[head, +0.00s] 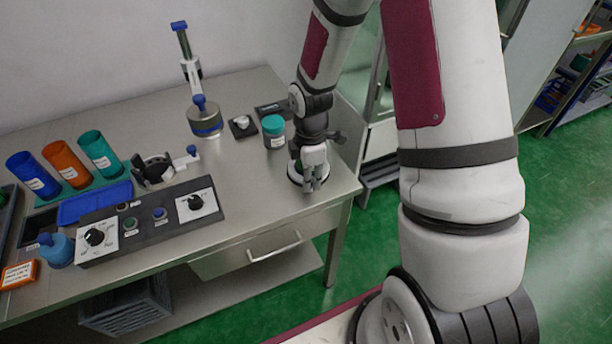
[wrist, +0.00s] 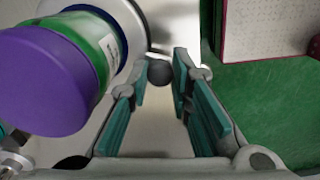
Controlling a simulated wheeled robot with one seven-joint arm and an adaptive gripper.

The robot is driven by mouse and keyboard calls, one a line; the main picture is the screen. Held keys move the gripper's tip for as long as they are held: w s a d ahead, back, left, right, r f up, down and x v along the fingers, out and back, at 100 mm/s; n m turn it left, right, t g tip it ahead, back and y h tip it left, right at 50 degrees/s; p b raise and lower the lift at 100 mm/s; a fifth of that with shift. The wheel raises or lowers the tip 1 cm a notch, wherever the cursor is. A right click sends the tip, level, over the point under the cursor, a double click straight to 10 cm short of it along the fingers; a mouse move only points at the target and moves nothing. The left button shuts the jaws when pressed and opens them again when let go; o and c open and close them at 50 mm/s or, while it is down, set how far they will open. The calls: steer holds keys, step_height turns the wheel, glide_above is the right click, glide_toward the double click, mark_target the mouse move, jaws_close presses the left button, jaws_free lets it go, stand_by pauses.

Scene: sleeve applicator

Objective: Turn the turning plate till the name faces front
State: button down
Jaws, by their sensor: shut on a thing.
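The turning plate (wrist: 133,22) is a pale round disc, seen at the top of the wrist view. On it stands a green jar (wrist: 95,32) with a purple lid (wrist: 45,80). A white label (wrist: 109,47) shows on the jar's right side; its writing is not readable. A dark round knob (wrist: 160,72) at the plate's edge lies between the fingertips of my gripper (wrist: 158,75), which is shut on it. In the head view my gripper (head: 314,182) is low at the table's right end and hides most of the plate and jar.
A teal-lidded jar (head: 274,132) stands just left of my gripper. A press with a round base (head: 205,121) stands farther back. A control panel (head: 150,220), a black clamp (head: 154,171) and several coloured cylinders (head: 66,164) fill the left. The table's front right corner is clear.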

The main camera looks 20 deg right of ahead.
steer(key=shift+s+d+n+p, duration=0.3)
steer(key=shift+d+n+p, duration=0.4)
steer(key=shift+n, duration=0.4)
steer(key=shift+d, duration=0.15)
steer(key=c, duration=1.7)
jaws_free()
steer(key=shift+r, duration=6)
